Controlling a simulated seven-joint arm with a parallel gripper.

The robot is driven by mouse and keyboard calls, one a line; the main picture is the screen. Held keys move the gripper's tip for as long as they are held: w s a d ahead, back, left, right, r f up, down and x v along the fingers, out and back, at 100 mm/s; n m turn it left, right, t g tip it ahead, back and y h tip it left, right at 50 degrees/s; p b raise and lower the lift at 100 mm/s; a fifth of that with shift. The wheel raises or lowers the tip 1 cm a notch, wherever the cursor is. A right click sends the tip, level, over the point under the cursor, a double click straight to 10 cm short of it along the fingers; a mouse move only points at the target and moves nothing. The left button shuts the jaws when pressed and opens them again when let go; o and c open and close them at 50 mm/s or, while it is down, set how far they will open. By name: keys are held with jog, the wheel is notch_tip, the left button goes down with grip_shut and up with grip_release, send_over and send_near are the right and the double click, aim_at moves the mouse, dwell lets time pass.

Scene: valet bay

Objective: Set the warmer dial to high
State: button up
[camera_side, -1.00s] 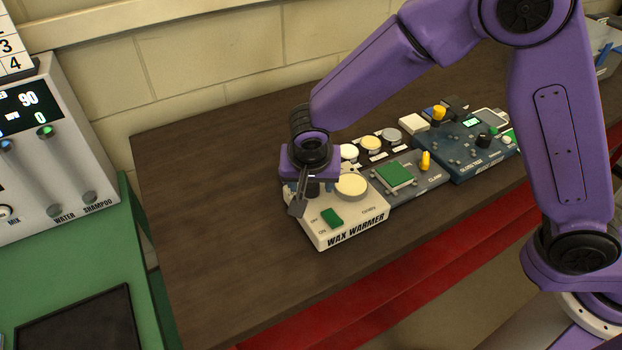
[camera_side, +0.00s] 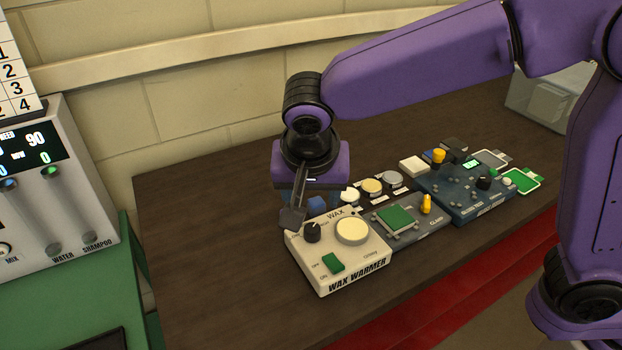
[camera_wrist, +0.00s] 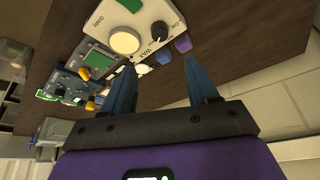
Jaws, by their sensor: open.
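The wax warmer (camera_side: 338,262) is a cream box on the dark table, with a black dial (camera_side: 312,232), a round pale wax pot (camera_side: 352,231) and a green switch (camera_side: 332,264). The dial also shows in the wrist view (camera_wrist: 159,31) with its white pointer line; I cannot read its setting. My gripper (camera_side: 303,212) is behind and above the dial, apart from it. In the wrist view my gripper (camera_wrist: 158,80) has its two blue fingers spread, with nothing between them touching.
A grey clamp board (camera_side: 408,219) with a green square and a yellow knob sits right of the warmer. A blue unit (camera_side: 467,190) stands beyond it. Round tins (camera_side: 372,187) lie behind. The table's left side (camera_side: 210,240) is clear.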

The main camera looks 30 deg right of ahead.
jog(key=shift+v, duration=1.9)
jog(key=s+d+f+n+g+y, duration=0.1)
jog(key=s+d+f+n, duration=0.2)
jog(key=s+d+n, duration=0.6)
jog(key=s+d+f+n+g+y, duration=0.1)
jog(key=s+d+f+n, duration=0.3)
jog(key=s+d+n, duration=0.5)
jog(key=s+d+g, duration=0.1)
jog(key=s+d, duration=0.1)
jog(key=d, duration=0.7)
jog(key=shift+s+f+n+g+y, duration=0.2)
jog(key=shift+s+n+g+y, duration=0.1)
jog(key=shift+n, duration=0.1)
